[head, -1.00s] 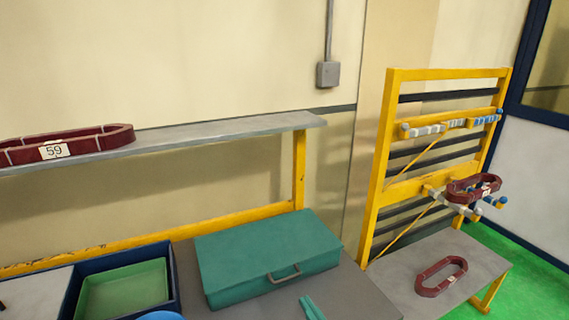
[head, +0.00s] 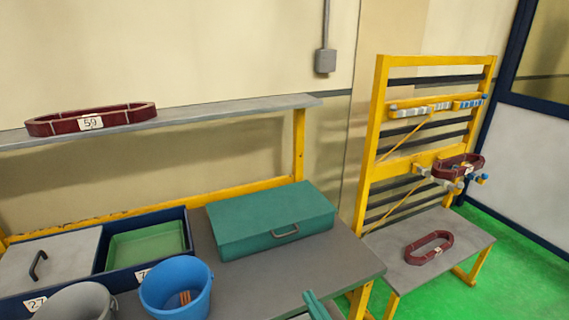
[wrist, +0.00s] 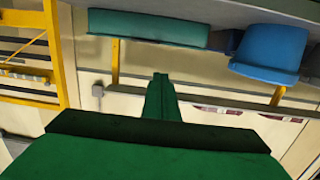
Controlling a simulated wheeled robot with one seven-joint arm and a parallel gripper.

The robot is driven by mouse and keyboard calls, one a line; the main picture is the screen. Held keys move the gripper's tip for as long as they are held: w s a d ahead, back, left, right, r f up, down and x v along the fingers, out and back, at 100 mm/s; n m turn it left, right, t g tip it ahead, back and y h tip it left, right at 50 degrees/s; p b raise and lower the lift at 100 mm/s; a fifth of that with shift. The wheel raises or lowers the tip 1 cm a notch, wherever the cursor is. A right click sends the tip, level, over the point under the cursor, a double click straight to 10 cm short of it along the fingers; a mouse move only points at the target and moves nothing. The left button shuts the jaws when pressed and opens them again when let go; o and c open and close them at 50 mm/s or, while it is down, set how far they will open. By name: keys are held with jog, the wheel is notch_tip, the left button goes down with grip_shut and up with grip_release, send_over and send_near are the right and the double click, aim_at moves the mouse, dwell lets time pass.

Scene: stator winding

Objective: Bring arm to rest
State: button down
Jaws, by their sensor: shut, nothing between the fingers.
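My gripper (wrist: 160,80) is green and shut, with its two fingers together and nothing between them. Its tip also shows at the bottom edge of the head view (head: 315,304), in front of the grey workbench (head: 340,268). It touches nothing that I can see. In the wrist view the scene appears upside down, with the teal case (wrist: 150,28) and the blue bucket (wrist: 270,48) beyond the fingers. Most of my arm is out of view.
A dark red coil marked 59 (head: 60,127) lies on the shelf (head: 220,109). The blue bucket (head: 176,288), a grey bucket (head: 75,302) and the teal case (head: 270,220) stand on the bench. Another coil (head: 413,250) lies on the low table, and one (head: 447,170) hangs on the yellow rack (head: 377,120).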

jog(key=s+f+m+g+h, duration=0.1)
jog(key=s+f+m+h, duration=0.4)
jog(key=s+f, duration=1)
jog(key=s+a+r, duration=0.1)
jog(key=s+a, duration=0.2)
jog(key=s, duration=0.7)
jog(key=s+a+h, duration=0.1)
jog(key=s+a, duration=0.2)
jog(key=s, duration=0.6)
jog(key=shift+s+a+r+n, duration=0.35)
jog(key=shift+a+r+n, duration=0.05)
